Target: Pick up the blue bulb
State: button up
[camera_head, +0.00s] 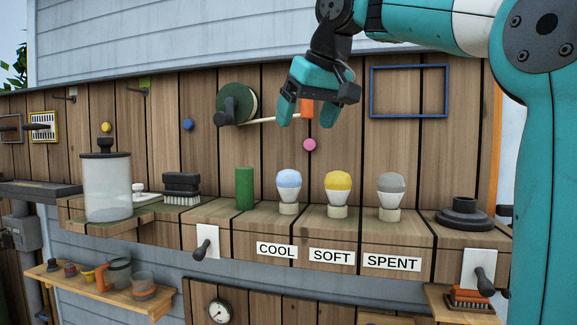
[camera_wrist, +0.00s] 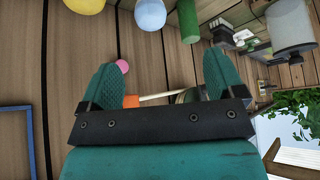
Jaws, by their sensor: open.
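The blue bulb (camera_head: 289,182) has a light blue dome and a pale lower body. It stands upright on a small round base on the wooden shelf, behind the "COOL" label (camera_head: 277,250). In the wrist view the blue bulb (camera_wrist: 150,13) shows at the top edge, partly cut off. My gripper (camera_head: 294,107) is above the shelf in front of the plank wall, higher than the blue bulb and apart from it. In the wrist view my gripper (camera_wrist: 158,85) has its two teal fingers wide apart with nothing between them.
A yellow bulb (camera_head: 338,187) and a grey bulb (camera_head: 390,190) stand to the right of the blue one. A green cylinder (camera_head: 244,188) stands close on its left. A brush (camera_head: 182,190) and a clear jar (camera_head: 107,187) are farther left. A black round fixture (camera_head: 463,214) is at right.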

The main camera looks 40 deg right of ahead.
aim_at(292, 170)
jog(key=b+x, duration=0.2)
jog(key=x, duration=0.1)
jog(key=b+x, duration=0.2)
jog(key=x, duration=0.2)
jog(key=d+b+x, duration=0.1)
jog(key=b+x, duration=0.2)
jog(key=shift+w, duration=0.4)
jog(key=shift+d+p+x, duration=0.25)
jog(key=shift+p+x, duration=0.3)
jog(key=shift+x, duration=0.9)
jog(key=shift+d+p+x, duration=0.2)
jog(key=shift+p+x, duration=0.3)
jog(key=shift+x, duration=0.95)
jog(key=c, duration=1)
jog(key=shift+o, duration=0.2)
jog(key=shift+r, duration=0.2)
